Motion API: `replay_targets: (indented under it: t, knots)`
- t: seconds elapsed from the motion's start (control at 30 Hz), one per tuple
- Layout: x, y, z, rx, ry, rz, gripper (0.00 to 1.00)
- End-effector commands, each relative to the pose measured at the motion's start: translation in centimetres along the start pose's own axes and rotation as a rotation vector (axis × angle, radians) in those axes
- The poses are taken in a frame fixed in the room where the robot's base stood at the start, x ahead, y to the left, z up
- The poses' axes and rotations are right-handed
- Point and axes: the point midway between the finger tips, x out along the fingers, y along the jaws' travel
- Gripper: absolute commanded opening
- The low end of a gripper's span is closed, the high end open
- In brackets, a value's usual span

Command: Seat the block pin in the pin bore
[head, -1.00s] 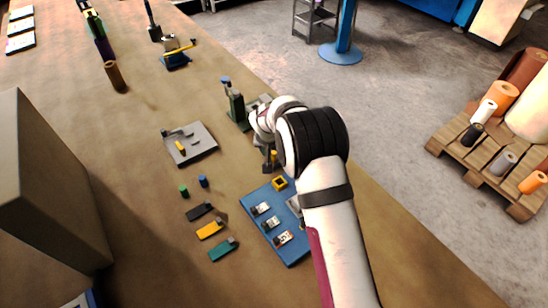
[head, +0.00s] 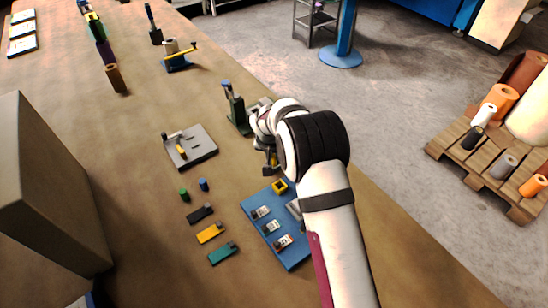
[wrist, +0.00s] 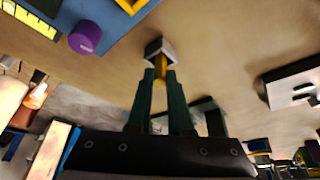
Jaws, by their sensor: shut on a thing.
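My gripper (wrist: 160,75) is shut on a yellow pin-like piece (wrist: 162,66), which I take to be the block pin. A grey metal block (wrist: 160,48) shows at its far end; I cannot tell whether it is part of the piece or apart from it. In the head view my gripper (head: 270,168) is beside the far edge of the blue tray (head: 257,208), partly hidden by my wrist. A yellow square with a dark opening (head: 280,187) sits on that tray. I cannot tell which opening is the pin bore.
A green press (head: 236,112) stands just behind my gripper. A grey plate (head: 203,157) with a yellow-handled part lies to the left. Small green (head: 184,194) and blue (head: 203,184) cylinders and several flat bars lie left of the tray. A purple cylinder (wrist: 86,37) shows near the tray.

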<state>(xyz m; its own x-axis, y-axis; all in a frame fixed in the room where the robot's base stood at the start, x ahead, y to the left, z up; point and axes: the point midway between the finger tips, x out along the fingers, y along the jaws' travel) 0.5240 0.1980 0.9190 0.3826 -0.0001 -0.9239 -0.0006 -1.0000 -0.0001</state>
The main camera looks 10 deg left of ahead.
Motion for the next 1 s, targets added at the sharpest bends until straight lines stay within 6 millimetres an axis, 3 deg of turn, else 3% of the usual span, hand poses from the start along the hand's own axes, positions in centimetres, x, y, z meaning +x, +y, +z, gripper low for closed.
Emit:
replay_targets:
  t: [0.23,0.6,0.73,0.87,1.0]
  knots:
    - [-3.6,0.0,-1.6,0.001,0.004,-0.001,0.0]
    - [-8.9,8.7,-2.1,0.005,0.002,0.001,0.0]
    - [-10.2,10.7,-2.2,0.003,0.002,0.001,0.0]
    - [-12.1,12.2,-0.8,0.001,0.001,0.0,0.0]
    - [-14.7,13.7,2.5,-0.001,0.002,0.0,0.0]
